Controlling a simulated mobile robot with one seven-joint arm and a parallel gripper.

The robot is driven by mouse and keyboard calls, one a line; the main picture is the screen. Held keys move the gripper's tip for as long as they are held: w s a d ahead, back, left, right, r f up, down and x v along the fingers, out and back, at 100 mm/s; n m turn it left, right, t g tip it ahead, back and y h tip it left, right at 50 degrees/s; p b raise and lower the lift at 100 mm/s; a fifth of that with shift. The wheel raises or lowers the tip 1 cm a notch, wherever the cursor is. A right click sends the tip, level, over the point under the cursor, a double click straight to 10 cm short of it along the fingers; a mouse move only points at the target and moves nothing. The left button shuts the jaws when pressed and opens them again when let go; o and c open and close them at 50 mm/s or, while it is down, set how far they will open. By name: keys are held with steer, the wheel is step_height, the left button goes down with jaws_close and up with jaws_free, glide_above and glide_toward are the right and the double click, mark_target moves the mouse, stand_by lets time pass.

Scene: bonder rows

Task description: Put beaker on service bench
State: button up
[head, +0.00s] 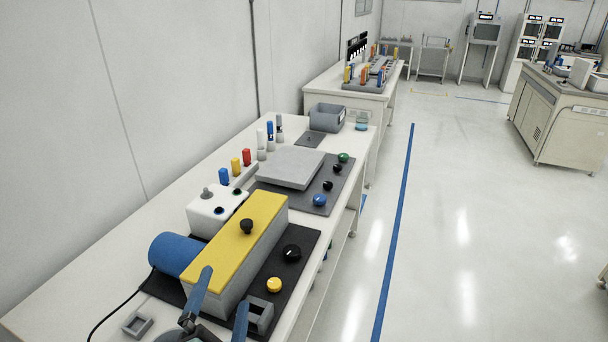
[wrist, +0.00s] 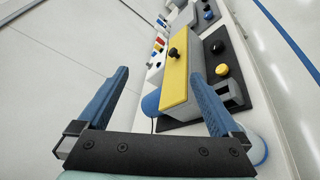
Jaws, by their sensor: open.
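A small clear beaker (head: 362,121) with pale blue liquid stands upright at the far right corner of the long white bench (head: 110,247), beside a grey bin. The beaker is small in the head view, and I cannot make it out in the wrist view. My gripper (head: 225,286) is at the near end of this bench, far from the beaker. Its blue fingers are spread with nothing between them, and they also show in the wrist view (wrist: 159,73). I cannot tell which bench is the service bench.
A yellow-topped grey box (head: 238,240) and blue cylinder (head: 175,255) stand close to my gripper. A flat grey plate (head: 291,167), grey bin (head: 327,117) and coloured bottles fill the bench beyond. Another white bench (head: 345,97) stands behind. The floor (head: 470,200) to the right is clear.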

steer(key=w+d+r+m+t, duration=0.1)
steer(key=d+r+m+t, duration=0.1)
steer(key=r+m, duration=0.45)
steer(key=w+d+r+m+t, duration=0.1)
steer(key=w+d+r+m, duration=0.15)
steer(key=r, duration=0.75)
steer(key=s+d+r+m+t, duration=0.2)
steer(key=s+d+r+m, duration=0.1)
steer(key=r, duration=0.6)
steer(key=s+d+r+m+t, duration=0.2)
steer(key=s+r+m, duration=0.4)
steer(key=r, duration=0.4)
steer(key=s+d+r+m+t, duration=0.3)
steer(key=r+m, duration=0.4)
steer(key=r, duration=0.3)
steer(key=shift+s+d+t+h, duration=0.35)
steer(key=shift+s+t, duration=0.15)
steer(key=shift+s, duration=0.45)
